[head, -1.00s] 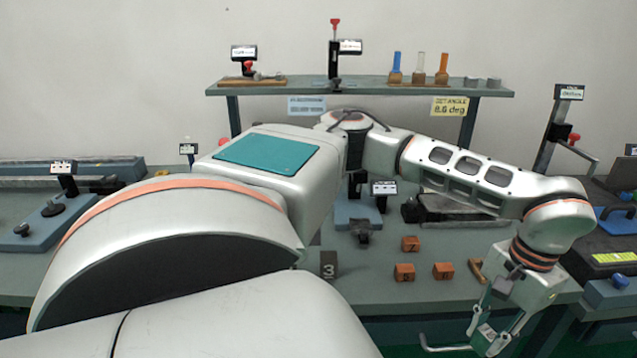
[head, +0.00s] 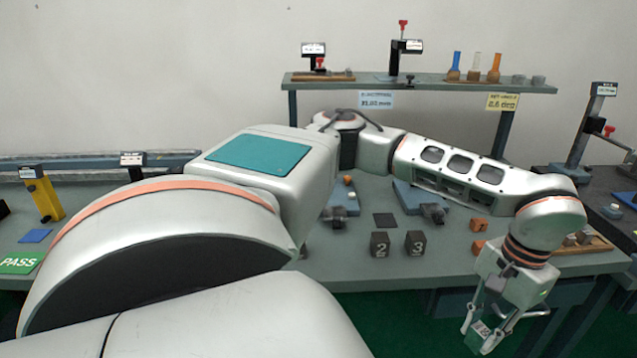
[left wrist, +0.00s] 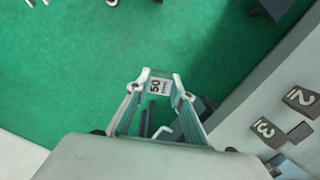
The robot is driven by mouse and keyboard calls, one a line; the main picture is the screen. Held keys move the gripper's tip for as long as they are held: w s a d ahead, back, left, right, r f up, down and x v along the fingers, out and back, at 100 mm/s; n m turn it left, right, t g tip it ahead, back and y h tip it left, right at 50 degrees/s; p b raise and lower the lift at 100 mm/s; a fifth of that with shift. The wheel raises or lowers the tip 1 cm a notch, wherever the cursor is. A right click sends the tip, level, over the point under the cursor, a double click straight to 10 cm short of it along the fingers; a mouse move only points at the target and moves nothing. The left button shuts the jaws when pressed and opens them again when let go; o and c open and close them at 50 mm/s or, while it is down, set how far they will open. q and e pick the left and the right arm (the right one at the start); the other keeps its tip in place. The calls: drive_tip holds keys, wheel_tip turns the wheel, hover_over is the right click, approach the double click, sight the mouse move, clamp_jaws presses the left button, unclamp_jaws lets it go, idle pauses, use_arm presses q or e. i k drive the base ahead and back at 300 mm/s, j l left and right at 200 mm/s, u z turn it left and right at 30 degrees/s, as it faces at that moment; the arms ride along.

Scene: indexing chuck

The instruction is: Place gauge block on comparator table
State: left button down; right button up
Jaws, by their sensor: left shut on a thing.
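My left gripper (head: 480,334) is at the lower right of the head view, pointing down past the bench's front edge. It is shut on the gauge block (head: 482,328), a small pale block. In the left wrist view the block (left wrist: 159,87) shows a "50" label between the fingertips (left wrist: 164,84), with green floor below it. Dark stands with small posts are on the bench and at the right, but I cannot tell which is the comparator table. My right gripper is not in view.
Dark numbered blocks 2 (head: 380,245) and 3 (head: 414,243) stand near the bench's front edge. Orange blocks (head: 478,224) are to their right. A raised shelf (head: 430,86) spans the back. A tall stand with a red knob (head: 609,131) is at the right.

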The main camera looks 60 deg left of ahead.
sight(336, 212)
drive_tip(key=k+u, duration=0.2)
drive_tip(key=u, duration=0.2)
drive_tip(key=k+j+u, duration=0.15)
drive_tip(key=u, duration=0.25)
